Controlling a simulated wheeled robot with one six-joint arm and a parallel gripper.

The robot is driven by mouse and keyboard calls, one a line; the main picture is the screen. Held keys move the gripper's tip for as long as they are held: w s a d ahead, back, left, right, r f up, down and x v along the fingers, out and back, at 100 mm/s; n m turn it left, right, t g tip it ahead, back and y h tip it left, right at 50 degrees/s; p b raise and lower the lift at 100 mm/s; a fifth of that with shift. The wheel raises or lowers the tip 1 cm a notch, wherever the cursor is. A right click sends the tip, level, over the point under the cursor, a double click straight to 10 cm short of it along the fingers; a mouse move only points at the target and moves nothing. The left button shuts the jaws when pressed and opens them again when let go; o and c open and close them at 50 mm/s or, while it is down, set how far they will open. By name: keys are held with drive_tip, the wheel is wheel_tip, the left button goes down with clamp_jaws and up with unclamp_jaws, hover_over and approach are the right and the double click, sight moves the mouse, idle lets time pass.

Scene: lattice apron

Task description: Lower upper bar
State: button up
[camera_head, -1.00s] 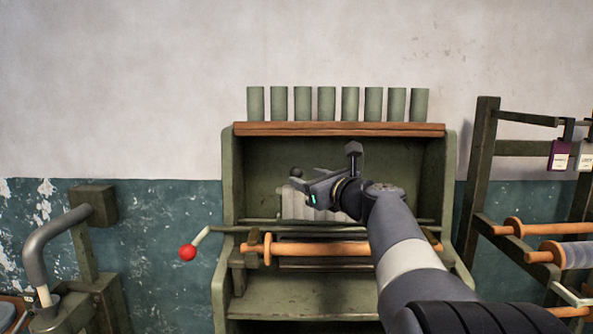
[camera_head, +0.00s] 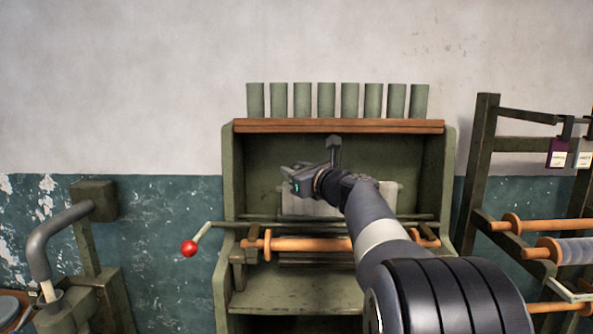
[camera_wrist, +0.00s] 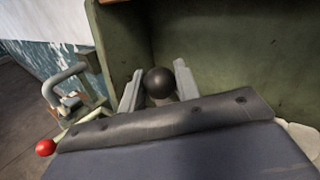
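A round black knob (camera_wrist: 159,82) shows in the wrist view between the two grey fingers of my gripper (camera_wrist: 157,90). The fingers are apart, one on each side of the knob; I cannot tell whether they touch it. In the head view my gripper (camera_head: 311,168) is inside the green cabinet (camera_head: 231,190), in front of a pale grey plate (camera_head: 310,205), and hides the knob there. Below it, a dark horizontal bar (camera_head: 290,218) and a wooden roller (camera_head: 305,244) run across the cabinet. I cannot tell which part the knob belongs to.
A crank with a red ball (camera_head: 189,248) sticks out at the cabinet's left. Several green tubes (camera_head: 325,100) stand on the wooden top shelf (camera_head: 340,126). A rack with spools (camera_head: 475,180) stands at the right. A bent grey pipe (camera_head: 37,240) is at the left.

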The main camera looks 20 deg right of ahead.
clamp_jaws()
drive_tip(key=shift+f, duration=0.1)
drive_tip(key=s+a+f+n+t+y+b, duration=0.2)
drive_tip(key=s+f+n+t+y+b, duration=0.1)
drive_tip(key=b, duration=1.9)
drive_tip(key=s+a+f+n+t+y+b, duration=0.1)
drive_tip(key=s+f+n+t+y+b, duration=0.2)
drive_tip(key=b, duration=1.9)
drive_tip(key=shift+s+a+f+n+y, duration=0.6)
drive_tip(key=shift+s+f+n, duration=1.15)
drive_tip(key=shift+f, duration=1.85)
drive_tip(key=shift+w+d+f, duration=0.2)
drive_tip(key=shift+w, duration=0.05)
